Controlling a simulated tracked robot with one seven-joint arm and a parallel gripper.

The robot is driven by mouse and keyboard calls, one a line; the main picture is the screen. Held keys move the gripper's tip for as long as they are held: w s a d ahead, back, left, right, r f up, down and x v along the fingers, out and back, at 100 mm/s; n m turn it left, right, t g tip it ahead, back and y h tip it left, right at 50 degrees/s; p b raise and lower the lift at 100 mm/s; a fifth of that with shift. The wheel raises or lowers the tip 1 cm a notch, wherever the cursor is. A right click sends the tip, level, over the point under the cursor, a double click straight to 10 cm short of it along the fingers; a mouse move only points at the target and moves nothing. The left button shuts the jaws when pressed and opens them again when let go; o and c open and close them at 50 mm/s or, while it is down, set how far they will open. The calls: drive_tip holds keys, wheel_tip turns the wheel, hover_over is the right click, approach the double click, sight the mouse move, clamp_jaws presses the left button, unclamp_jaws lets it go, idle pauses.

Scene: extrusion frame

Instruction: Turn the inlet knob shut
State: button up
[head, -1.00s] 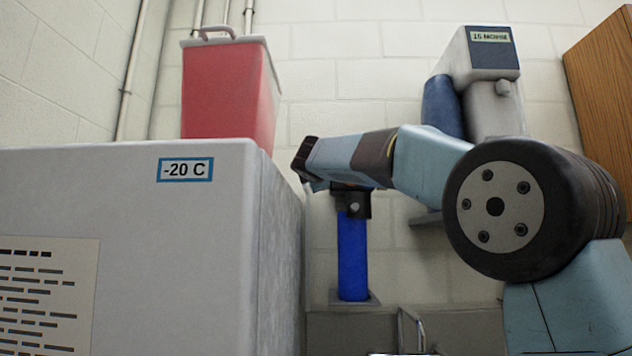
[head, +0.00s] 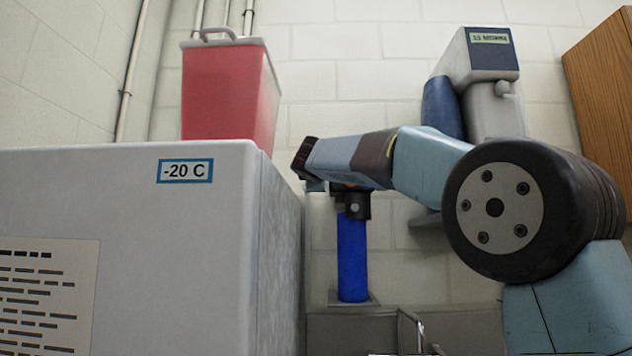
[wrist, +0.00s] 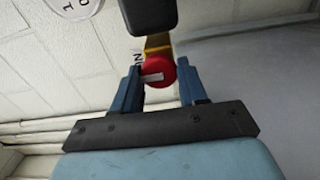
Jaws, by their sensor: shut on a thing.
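The inlet knob is a round red knob (wrist: 160,72) with a white mark across its face. It shows in the middle of the wrist view, in front of a yellow strip. My gripper (wrist: 157,75) has its two blue fingers on either side of the knob and is shut on it. In the head view, the end of my arm reaches left above the blue upright cylinder (head: 352,262). The knob cannot be made out there.
A grey and blue dispenser (head: 490,90) is on the back wall. A wooden cabinet (head: 605,85) is at the far right. A dark rounded part (wrist: 149,15) is just above the knob.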

drive_tip(key=shift+w+f, duration=0.15)
drive_tip(key=shift+f, duration=0.2)
drive_tip(key=o, duration=0.9)
drive_tip(key=shift+o, duration=0.5)
drive_tip(key=shift+r, duration=0.2)
drive_tip(key=s, duration=1.4)
drive_tip(key=shift+a, duration=0.2)
